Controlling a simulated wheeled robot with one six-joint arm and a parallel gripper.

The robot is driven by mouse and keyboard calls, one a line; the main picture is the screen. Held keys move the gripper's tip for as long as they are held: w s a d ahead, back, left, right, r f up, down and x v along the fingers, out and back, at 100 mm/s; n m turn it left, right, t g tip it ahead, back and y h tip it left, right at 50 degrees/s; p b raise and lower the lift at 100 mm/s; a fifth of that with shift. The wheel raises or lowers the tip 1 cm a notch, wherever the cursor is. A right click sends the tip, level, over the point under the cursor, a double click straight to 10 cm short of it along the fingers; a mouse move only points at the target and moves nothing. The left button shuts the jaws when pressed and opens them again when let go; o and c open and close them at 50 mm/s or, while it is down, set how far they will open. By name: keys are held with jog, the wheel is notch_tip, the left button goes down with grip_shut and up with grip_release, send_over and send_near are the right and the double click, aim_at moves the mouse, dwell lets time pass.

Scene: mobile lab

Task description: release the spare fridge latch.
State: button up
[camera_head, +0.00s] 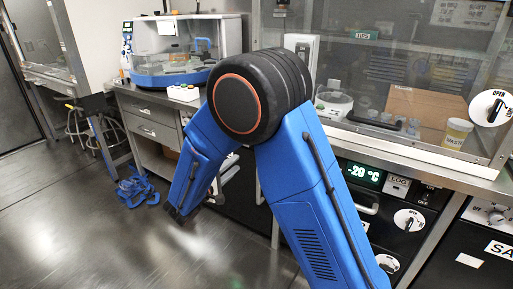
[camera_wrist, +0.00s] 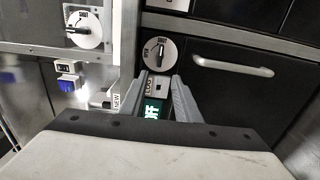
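In the wrist view a round white dial latch (camera_wrist: 160,53) sits on a dark fridge front, just beyond my fingertips. Its dark lever looks upright, towards the SHUT mark. I cannot read a name that marks this fridge as the spare. My gripper (camera_wrist: 159,77) is open, with two grey fingers apart and nothing held. They appear not to touch the dial. In the head view my arm reaches down on the left and hides the fridge fronts behind it.
A black door with a bar handle (camera_wrist: 232,66) is right of the dial. Another dial (camera_wrist: 82,27) is on a metal panel at upper left. In the head view, a -20 °C display (camera_head: 360,174) and its dial (camera_head: 409,220) are at right. Floor (camera_head: 90,230) at left is mostly clear.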

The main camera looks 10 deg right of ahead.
jog(key=x, duration=1.6)
jog(key=shift+d, duration=0.2)
jog(key=shift+w, duration=0.15)
grip_shut()
